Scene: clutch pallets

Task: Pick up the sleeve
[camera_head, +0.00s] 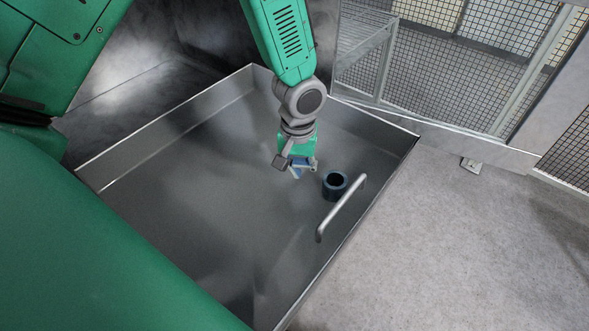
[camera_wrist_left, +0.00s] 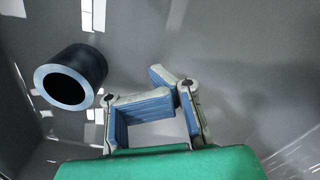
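The sleeve (camera_head: 335,196) is a short, dark blue hollow cylinder standing upright in a grey metal tray, near the handle on its right side. In the left wrist view the sleeve (camera_wrist_left: 91,62) is at the upper left, its light ring-shaped rim and dark bore visible. My left gripper (camera_head: 298,169) is above the tray, just left of the sleeve and apart from it. In the left wrist view its blue-padded fingers (camera_wrist_left: 166,90) are folded inward, their ends close together or overlapping, with nothing held between them. My right gripper is not in view.
The wide tray (camera_head: 230,200) is otherwise bare, with raised walls around it. A metal bar handle (camera_head: 341,207) rises close to the sleeve, by the right wall. Wire mesh fencing (camera_head: 455,60) stands behind.

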